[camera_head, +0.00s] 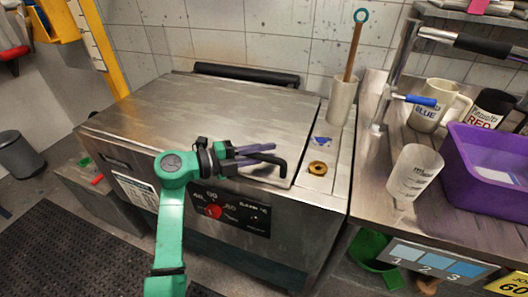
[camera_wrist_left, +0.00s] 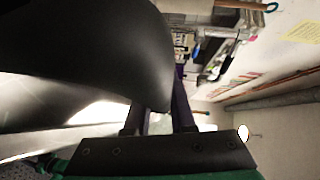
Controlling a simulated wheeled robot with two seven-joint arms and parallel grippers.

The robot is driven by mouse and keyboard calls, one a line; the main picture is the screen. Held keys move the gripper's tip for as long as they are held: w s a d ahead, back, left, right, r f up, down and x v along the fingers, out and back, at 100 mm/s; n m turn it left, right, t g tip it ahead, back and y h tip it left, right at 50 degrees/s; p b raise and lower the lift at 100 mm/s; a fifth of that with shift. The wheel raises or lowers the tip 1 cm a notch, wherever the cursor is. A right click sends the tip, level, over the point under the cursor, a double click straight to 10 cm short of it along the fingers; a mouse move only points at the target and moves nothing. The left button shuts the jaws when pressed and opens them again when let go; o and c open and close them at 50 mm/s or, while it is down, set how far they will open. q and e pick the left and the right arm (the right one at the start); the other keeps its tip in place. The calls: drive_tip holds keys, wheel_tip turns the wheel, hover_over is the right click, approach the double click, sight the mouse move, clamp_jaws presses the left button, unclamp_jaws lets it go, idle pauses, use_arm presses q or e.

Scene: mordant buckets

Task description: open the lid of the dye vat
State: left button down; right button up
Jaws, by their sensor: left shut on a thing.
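The dye vat (camera_head: 312,215) is a steel chest with a dial panel on its front. Its flat steel lid (camera_head: 215,108) looks shut, lying level on top. A black bent handle (camera_head: 281,168) shows at the lid's front edge. My left gripper (camera_head: 262,155) reaches over this front edge and is shut on the handle; its fingers partly hide it. In the left wrist view, a large dark curved shape (camera_wrist_left: 90,60) fills the upper left, against the fingers (camera_wrist_left: 158,112). My right gripper is not in view.
A black bar (camera_head: 245,74) runs behind the lid. A beaker with a stick (camera_head: 342,100) and a brass ring (camera_head: 318,168) are on the right rim. The right bench holds mugs (camera_head: 432,108), a white measuring cup (camera_head: 413,172) and a purple crate (camera_head: 480,195).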

use_arm(q)
drive_tip(key=w+d+r+n+g+y+p, duration=0.1)
drive_tip(key=w+r+p, duration=0.3)
drive_tip(key=r+p, duration=0.8)
drive_tip(key=w+d+r+n+g+y+p, duration=0.2)
drive_tip(key=w+r+p, duration=0.3)
drive_tip(key=r+p, duration=0.6)
drive_tip(key=shift+w+r+n+g+p, duration=0.3)
drive_tip(key=shift+r+n+g+p, duration=0.15)
drive_tip(key=shift+p, duration=1)
drive_tip(key=shift+f, duration=0.15)
drive_tip(key=c, duration=0.8)
unclamp_jaws()
drive_tip(key=shift+o, duration=0.2)
